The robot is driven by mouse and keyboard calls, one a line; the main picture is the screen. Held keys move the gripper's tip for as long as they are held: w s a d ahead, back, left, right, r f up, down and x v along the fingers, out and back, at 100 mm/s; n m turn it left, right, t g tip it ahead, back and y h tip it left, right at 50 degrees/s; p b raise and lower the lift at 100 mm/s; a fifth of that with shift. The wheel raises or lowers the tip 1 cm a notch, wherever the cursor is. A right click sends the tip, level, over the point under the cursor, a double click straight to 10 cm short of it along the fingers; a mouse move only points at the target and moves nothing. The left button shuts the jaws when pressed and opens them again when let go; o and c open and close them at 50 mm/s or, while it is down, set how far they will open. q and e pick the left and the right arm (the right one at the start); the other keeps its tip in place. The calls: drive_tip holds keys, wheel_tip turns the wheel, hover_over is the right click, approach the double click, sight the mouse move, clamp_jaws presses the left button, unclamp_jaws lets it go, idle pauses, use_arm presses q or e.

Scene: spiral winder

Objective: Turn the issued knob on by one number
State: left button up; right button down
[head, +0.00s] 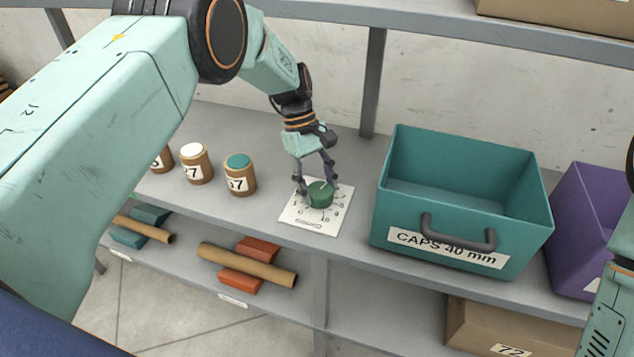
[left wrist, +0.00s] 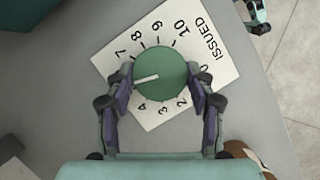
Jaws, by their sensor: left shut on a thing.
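The green round knob (head: 320,194) sits on a white dial card (head: 290,217) on the grey shelf, left of the teal bin. My left gripper (head: 316,190) reaches down from above, its two fingers on opposite sides of the knob. In the left wrist view the fingers (left wrist: 160,95) are shut on the knob (left wrist: 165,68), and the card reads ISSUED. The knob's white pointer line aims left at the left finger, between the visible 4 and 7. The finger hides the numbers there, so I cannot tell which one it marks. A part like my right gripper (left wrist: 258,14) shows at the top right.
A teal bin (head: 462,200) labelled CAPS 40 mm stands right of the card, with a purple bin (head: 577,225) beyond. Several brown jars, one teal-lidded (head: 240,176), stand to the left. Rolls (head: 248,265) lie on the lower shelf. An upper shelf runs above.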

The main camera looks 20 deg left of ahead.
use_arm(q)
drive_tip(key=shift+d+m+g+y, duration=0.15)
drive_tip(key=shift+m+g+y, duration=0.2)
drive_tip(key=shift+m, duration=0.75)
drive_tip(key=shift+f, duration=0.1)
drive_tip(key=o, duration=1.2)
drive_tip(key=shift+c, duration=0.2)
